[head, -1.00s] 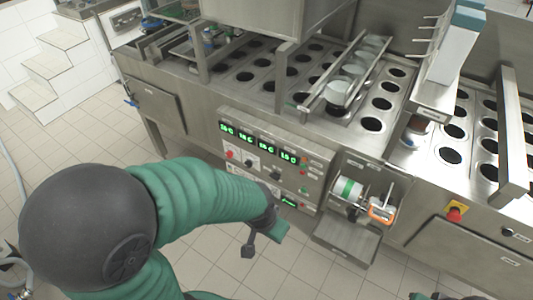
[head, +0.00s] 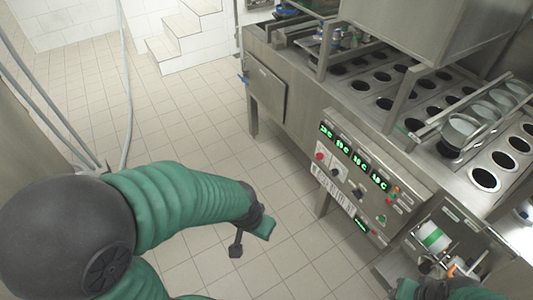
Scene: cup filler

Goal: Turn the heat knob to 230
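The control panel (head: 370,203) is on the front of the steel machine, right of centre, with a row of green-lit displays (head: 355,158). Two dark knobs sit below the displays, one at the left (head: 335,172) and one further right (head: 358,193). Their labels and settings are too small to read, so I cannot tell which is the heat knob. My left gripper (head: 250,240) is left of the panel, over the floor and apart from it. Its fingers look spread and empty. My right gripper (head: 435,289) is at the lower right edge, partly cut off; its fingers are unclear.
A red button (head: 320,157) is on the panel's left end. A printing or roll unit (head: 433,238) sits in a recess right of the panel. The machine top has rows of round holes (head: 485,180). Tiled floor (head: 190,120) is free at the left. A hose (head: 126,90) hangs there.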

